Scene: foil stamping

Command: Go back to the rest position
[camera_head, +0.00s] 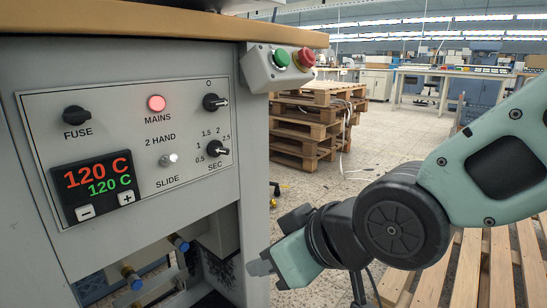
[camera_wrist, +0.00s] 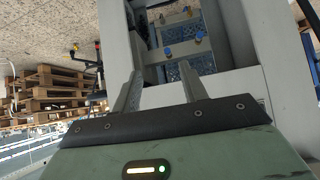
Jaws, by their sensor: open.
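My gripper (camera_head: 262,264) is at the lower middle of the head view, in front of the lower right side of the foil stamping machine's grey cabinet (camera_head: 225,130). In the wrist view my gripper (camera_wrist: 160,85) shows two fingers spread apart with nothing between them. Beyond the fingers is the machine's open lower frame with blue-capped fittings (camera_wrist: 183,40). In the head view the control panel (camera_head: 130,140) has a lit red mains lamp (camera_head: 157,103) and a display (camera_head: 97,186) reading 120 C in red and in green.
A green button (camera_head: 281,58) and a red button (camera_head: 305,58) sit on a box at the cabinet's upper right corner. Stacked wooden pallets (camera_head: 308,125) stand behind. Pallet slats (camera_head: 470,265) lie under my arm at right. Open floor (camera_head: 375,150) lies between the pallets and my arm.

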